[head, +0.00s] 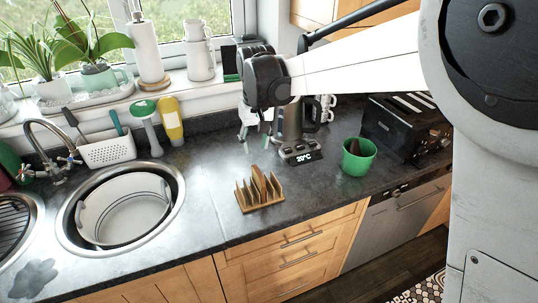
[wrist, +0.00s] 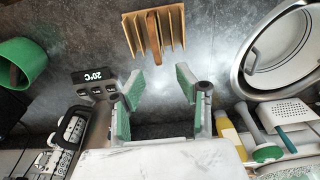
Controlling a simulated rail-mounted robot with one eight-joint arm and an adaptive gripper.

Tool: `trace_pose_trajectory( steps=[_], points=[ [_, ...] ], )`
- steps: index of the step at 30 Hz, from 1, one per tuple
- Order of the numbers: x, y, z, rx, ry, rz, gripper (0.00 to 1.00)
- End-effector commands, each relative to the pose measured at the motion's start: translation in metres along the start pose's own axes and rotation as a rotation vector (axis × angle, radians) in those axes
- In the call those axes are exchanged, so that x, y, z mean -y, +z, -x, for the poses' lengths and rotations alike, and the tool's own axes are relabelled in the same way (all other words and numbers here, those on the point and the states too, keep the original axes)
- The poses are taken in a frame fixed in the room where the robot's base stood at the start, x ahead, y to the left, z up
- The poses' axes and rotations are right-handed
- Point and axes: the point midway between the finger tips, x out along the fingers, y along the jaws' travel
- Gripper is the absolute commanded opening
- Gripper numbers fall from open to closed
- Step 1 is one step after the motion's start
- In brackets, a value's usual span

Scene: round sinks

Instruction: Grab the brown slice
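A brown slice (head: 259,180) stands upright in a wooden slotted rack (head: 247,206) on the dark counter. In the wrist view the slice (wrist: 154,32) is near the top middle, between the slats of the rack (wrist: 174,12). My gripper (head: 255,137) hangs above the counter behind the rack, apart from the slice. In the wrist view my gripper (wrist: 159,82) is open, with green pads and nothing between them. The slice's lower part is hidden by the rack.
A kettle base with a 20°C display (head: 302,156) stands close to my gripper. A green cup (head: 359,161) holding something dark brown and a black toaster (head: 405,128) are to the right. A round sink (head: 172,215) is left. The counter around the rack is clear.

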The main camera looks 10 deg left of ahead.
Motion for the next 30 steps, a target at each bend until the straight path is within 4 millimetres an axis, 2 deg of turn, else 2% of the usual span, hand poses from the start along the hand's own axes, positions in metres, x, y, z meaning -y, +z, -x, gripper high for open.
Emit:
trace_pose_trajectory(
  steps=[12, 22, 30],
  points=[
    [-0.001, 0.0, -0.068, -0.001, 0.0, -0.001, 0.33],
    [-0.004, 0.001, -0.09, -0.001, 0.0, -0.002, 0.33],
    [-0.008, 0.003, -0.125, -0.001, 0.0, -0.002, 0.33]
  ],
)
